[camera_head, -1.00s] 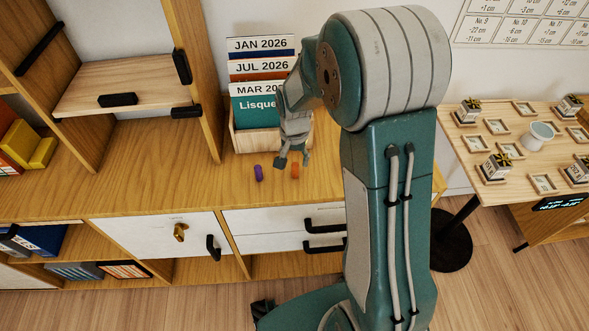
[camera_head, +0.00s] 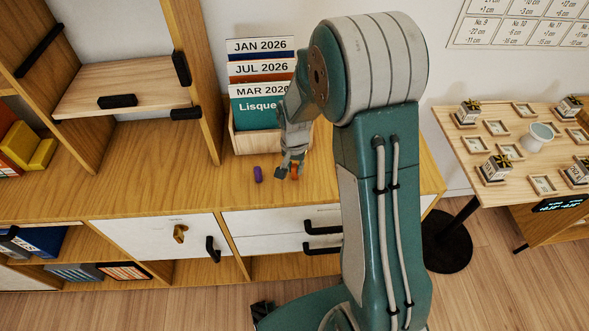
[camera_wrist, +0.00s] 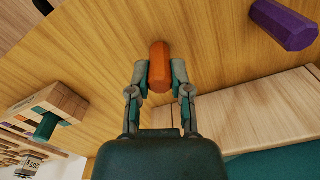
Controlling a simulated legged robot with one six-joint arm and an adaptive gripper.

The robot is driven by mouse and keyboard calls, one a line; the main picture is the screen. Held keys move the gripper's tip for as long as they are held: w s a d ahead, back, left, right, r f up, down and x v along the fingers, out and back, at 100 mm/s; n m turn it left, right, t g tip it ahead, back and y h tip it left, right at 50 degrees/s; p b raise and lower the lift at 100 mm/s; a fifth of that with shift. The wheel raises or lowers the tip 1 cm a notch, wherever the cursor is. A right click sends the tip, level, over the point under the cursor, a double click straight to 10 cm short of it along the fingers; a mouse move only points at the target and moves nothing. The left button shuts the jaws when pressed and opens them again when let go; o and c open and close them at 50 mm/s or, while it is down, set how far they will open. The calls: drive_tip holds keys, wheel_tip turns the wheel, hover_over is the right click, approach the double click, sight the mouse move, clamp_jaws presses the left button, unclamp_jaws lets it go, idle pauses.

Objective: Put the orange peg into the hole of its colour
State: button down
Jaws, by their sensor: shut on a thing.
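The orange peg (camera_wrist: 160,62) stands out between the fingertips of my gripper (camera_wrist: 160,80) in the wrist view. The fingers are shut on its sides. In the head view the orange peg (camera_head: 296,169) shows low at my gripper (camera_head: 287,170), over the wooden cabinet top. Whether the peg touches the top is unclear. A purple peg (camera_head: 257,174) is just left of my gripper, apart from it; it also shows in the wrist view (camera_wrist: 284,25). A wooden block with teal and orange patches (camera_wrist: 52,112) is at the left in the wrist view. No orange hole can be made out clearly.
A wooden file box (camera_head: 243,143) with month cards stands behind my gripper. A shelf unit (camera_head: 205,90) rises at the left. The cabinet top (camera_head: 140,185) is clear to the left. A separate table (camera_head: 463,147) with small pots and trays stands at the right.

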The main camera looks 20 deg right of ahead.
sight(295, 167)
drive_tip(key=shift+r, duration=0.3)
drive_tip(key=r, duration=0.3)
drive_tip(key=shift+s+r, duration=0.1)
drive_tip(key=shift+s, duration=0.15)
drive_tip(key=s+d+r, duration=0.1)
drive_tip(key=s+r, duration=0.8)
drive_tip(key=s, duration=0.4)
drive_tip(key=shift+s+d, duration=0.2)
drive_tip(key=shift+s, duration=0.05)
